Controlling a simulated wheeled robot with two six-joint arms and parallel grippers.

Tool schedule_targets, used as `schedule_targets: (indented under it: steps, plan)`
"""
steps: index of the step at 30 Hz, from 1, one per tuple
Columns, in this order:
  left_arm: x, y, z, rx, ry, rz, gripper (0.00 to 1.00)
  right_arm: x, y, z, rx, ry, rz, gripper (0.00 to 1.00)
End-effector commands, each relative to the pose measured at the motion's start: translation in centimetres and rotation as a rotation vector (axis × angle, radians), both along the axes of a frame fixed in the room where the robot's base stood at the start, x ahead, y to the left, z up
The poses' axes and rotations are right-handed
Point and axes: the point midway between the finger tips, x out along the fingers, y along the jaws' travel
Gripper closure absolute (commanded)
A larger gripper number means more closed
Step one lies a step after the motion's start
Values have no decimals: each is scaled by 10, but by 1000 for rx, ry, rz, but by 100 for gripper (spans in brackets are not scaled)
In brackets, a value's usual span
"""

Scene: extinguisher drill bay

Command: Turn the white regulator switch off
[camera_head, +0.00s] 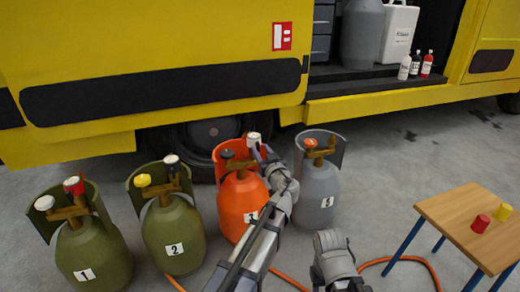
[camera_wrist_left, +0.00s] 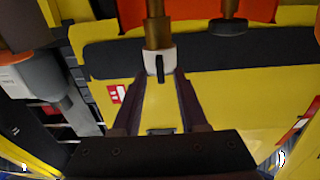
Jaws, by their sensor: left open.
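The orange cylinder (camera_head: 242,207) has a white regulator switch (camera_head: 253,137) on its right side and a dark knob (camera_head: 227,154) on its left. My left gripper (camera_head: 262,155) is at this white switch. In the left wrist view, the white switch (camera_wrist_left: 160,62), with a black mark, sits on a brass stem between the tips of the open fingers (camera_wrist_left: 160,78). I cannot tell if the fingers touch it. My right gripper is out of view.
A grey cylinder (camera_head: 316,195) with a red-orange knob stands right of the orange one. A yellow truck (camera_head: 200,40) is close behind. A wooden table (camera_head: 455,222) with red and yellow pieces stands at the right. An orange hose (camera_head: 400,259) lies on the floor.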

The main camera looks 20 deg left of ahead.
Motion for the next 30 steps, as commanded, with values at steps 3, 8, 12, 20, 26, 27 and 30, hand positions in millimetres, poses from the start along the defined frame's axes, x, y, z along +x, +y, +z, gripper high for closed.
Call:
schedule_targets:
  steps: [3,8,12,20,26,27,30]
  plan:
    - [11,7,0,0,0,0,57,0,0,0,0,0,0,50]
    - [15,10,0,0,0,0,57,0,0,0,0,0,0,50]
    - [15,10,0,0,0,0,57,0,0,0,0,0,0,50]
    - [15,10,0,0,0,0,76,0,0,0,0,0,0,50]
    - [15,10,0,0,0,0,98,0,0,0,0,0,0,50]
    - [15,10,0,0,0,0,100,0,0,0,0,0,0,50]
    - [15,10,0,0,0,0,100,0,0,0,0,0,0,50]
